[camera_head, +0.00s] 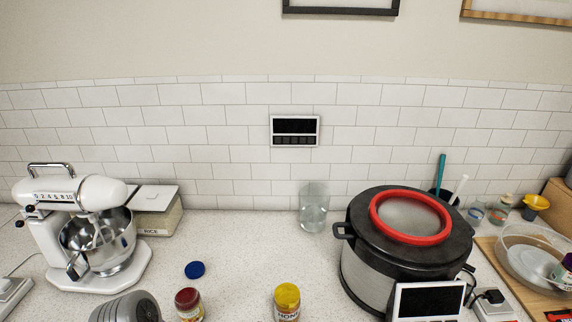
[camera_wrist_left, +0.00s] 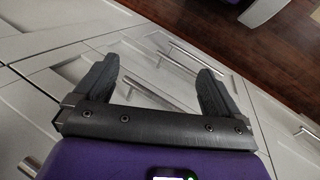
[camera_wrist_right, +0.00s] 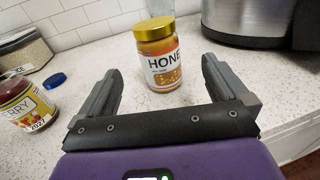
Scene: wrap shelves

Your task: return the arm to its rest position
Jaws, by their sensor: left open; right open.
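My right gripper (camera_wrist_right: 160,66) is open in the right wrist view, low over the counter. A honey jar (camera_wrist_right: 160,62) with a yellow lid stands upright ahead of it, seen between the two fingers; no finger visibly touches it. The honey jar also shows at the bottom of the head view (camera_head: 287,303). My left gripper (camera_wrist_left: 158,66) is open and empty in the left wrist view, in front of pale cabinet fronts with bar handles (camera_wrist_left: 178,90). Neither gripper can be made out in the head view.
A cherry jar (camera_wrist_right: 25,103) and a blue lid (camera_wrist_right: 55,80) are left of the honey jar. In the head view, a large pot (camera_head: 370,255) stands right, a stand mixer (camera_head: 95,235) and rice container (camera_head: 155,212) left, and a glass jar (camera_head: 313,210) behind.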

